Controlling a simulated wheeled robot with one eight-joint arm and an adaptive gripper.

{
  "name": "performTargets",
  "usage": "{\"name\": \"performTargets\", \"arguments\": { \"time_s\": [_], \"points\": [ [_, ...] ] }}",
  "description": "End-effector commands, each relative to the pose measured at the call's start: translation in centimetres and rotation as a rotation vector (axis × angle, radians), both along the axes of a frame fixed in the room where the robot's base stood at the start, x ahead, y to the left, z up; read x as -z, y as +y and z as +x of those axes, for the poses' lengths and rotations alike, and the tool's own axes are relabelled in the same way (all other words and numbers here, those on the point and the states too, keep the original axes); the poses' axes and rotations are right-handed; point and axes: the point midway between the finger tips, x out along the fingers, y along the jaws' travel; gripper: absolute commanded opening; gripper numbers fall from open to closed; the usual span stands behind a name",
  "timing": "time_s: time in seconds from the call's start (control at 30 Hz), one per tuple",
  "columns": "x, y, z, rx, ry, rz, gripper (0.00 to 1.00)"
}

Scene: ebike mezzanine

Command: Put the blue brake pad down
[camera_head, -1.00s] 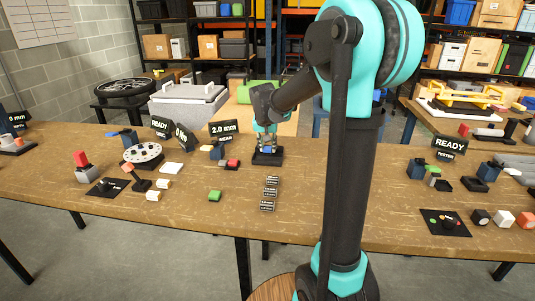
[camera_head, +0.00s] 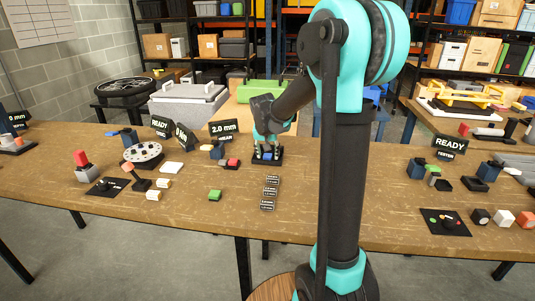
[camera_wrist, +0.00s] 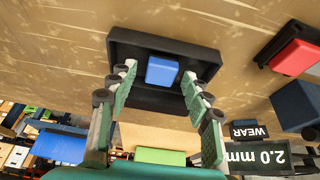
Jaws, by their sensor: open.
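The blue brake pad (camera_wrist: 162,71) lies in a shallow black tray (camera_wrist: 205,53) in the wrist view. In the head view the pad (camera_head: 266,156) shows small and partly covered by my gripper, with the tray (camera_head: 279,159) under it on the table. My gripper (camera_wrist: 157,78) is open, with one green-padded finger on each side of the pad. Gaps show between the fingers and the pad in the wrist view. In the head view my gripper (camera_head: 268,152) is low over the tray.
A green block (camera_head: 215,195) and several small labels (camera_head: 269,192) lie in front. Bare tabletop lies between the tray and these labels.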

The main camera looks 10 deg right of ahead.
Motion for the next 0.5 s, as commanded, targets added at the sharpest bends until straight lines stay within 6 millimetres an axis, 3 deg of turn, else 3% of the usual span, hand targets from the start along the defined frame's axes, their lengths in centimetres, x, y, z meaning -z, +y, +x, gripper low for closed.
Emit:
{"name": "performTargets", "arguments": {
  "time_s": [0.27,0.5],
  "points": [
    [-1.1,0.1,-0.3,-0.001,0.000,0.000,0.49],
    [-5.2,0.6,-2.0,0.000,0.000,0.000,0.49]
  ]
}}
